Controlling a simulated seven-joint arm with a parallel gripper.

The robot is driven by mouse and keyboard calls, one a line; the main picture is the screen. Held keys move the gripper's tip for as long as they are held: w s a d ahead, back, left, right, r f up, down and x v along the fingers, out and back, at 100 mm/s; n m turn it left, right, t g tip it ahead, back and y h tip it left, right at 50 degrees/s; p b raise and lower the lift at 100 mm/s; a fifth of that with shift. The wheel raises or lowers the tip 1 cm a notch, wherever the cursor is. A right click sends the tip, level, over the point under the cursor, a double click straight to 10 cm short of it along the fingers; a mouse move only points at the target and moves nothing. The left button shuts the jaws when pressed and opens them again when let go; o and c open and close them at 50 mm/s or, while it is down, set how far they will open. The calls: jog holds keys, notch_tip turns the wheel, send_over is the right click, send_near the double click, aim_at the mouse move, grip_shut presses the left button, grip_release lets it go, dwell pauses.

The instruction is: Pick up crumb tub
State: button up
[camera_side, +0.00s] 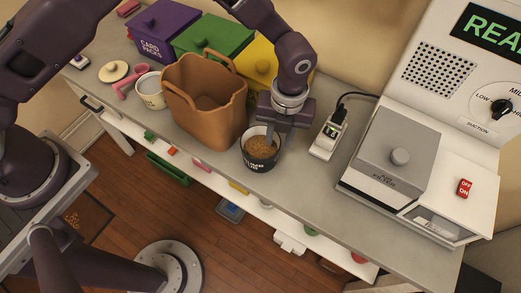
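The crumb tub (262,163) is a small dark tub with pale lettering on its front and brown crumbs inside. It stands upright on the grey counter near its front edge, just right of a brown bag. My gripper (279,131) points down at the back right rim of the tub. The fingers overlap the rim in this view. I cannot tell whether they touch it or how far apart they are.
The brown bag (206,103) stands close on the left, with a white cup (151,90) beyond it. Purple, green and yellow bins (265,68) line the back. A small white device (327,138) and a large machine (393,153) stand right. The counter's front edge (290,202) is near.

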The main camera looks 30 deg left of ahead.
aim_at(260, 150)
jog(key=f, duration=0.5)
jog(key=shift+s+f, duration=0.25)
jog(key=shift+f, duration=0.15)
jog(key=shift+c, duration=0.5)
grip_shut()
dwell(0.5)
